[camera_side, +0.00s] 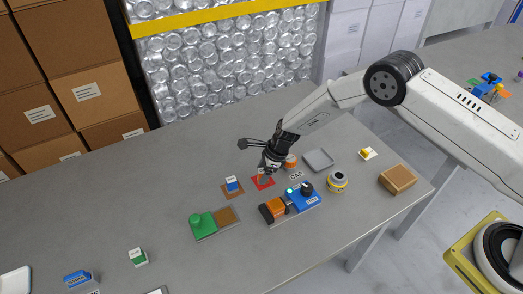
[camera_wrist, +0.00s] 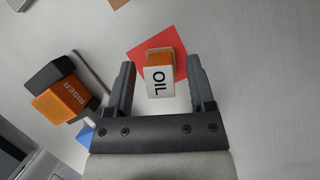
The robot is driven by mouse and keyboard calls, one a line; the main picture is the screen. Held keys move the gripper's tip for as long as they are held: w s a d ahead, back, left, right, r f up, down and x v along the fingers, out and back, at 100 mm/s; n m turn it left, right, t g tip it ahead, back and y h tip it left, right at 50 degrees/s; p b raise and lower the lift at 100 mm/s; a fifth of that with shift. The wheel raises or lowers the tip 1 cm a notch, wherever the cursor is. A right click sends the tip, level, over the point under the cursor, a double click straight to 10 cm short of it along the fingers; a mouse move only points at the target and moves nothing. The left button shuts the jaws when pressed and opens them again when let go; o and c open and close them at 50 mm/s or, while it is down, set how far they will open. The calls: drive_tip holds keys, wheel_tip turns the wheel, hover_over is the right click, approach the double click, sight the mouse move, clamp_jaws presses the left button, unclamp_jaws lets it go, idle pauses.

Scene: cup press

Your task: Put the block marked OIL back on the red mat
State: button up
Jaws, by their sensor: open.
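The block marked OIL (camera_wrist: 159,79), with a white lettered face and an orange body, shows in the wrist view over the red mat (camera_wrist: 140,53). It appears to rest within the mat, with red showing around it. My gripper (camera_wrist: 159,66) is open, with one finger on each side of the block and a visible gap to both. In the side view, my gripper (camera_side: 265,174) reaches down at the red mat (camera_side: 267,184). The block is largely hidden there behind the fingers.
An orange RISER block (camera_wrist: 62,101) lies left of the fingers in the wrist view. In the side view, a blue device (camera_side: 305,201) stands in front, a blue-and-white block (camera_side: 232,184) on a brown mat to the left, and an orange item (camera_side: 290,161) close to the right.

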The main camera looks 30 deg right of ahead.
drive_tip(key=shift+r, duration=0.15)
drive_tip(key=v, duration=1.2)
drive_tip(key=shift+s, duration=0.1)
idle(0.5)
drive_tip(key=s+d+r+n+h, duration=0.1)
drive_tip(key=s+d+r+n, duration=0.3)
drive_tip(key=s+n, duration=0.3)
drive_tip(key=s+d+r+n+h, duration=0.1)
drive_tip(key=s+d+r+n, duration=0.3)
drive_tip(key=s+n, duration=0.4)
drive_tip(key=s+d+r+n+t+h, duration=0.1)
drive_tip(key=s+d+r+n+h, duration=0.1)
drive_tip(key=s+d+r+n, duration=0.3)
drive_tip(key=s+d+n, duration=0.1)
drive_tip(key=s+n, duration=0.1)
drive_tip(key=s, duration=0.2)
drive_tip(key=shift+s, duration=0.3)
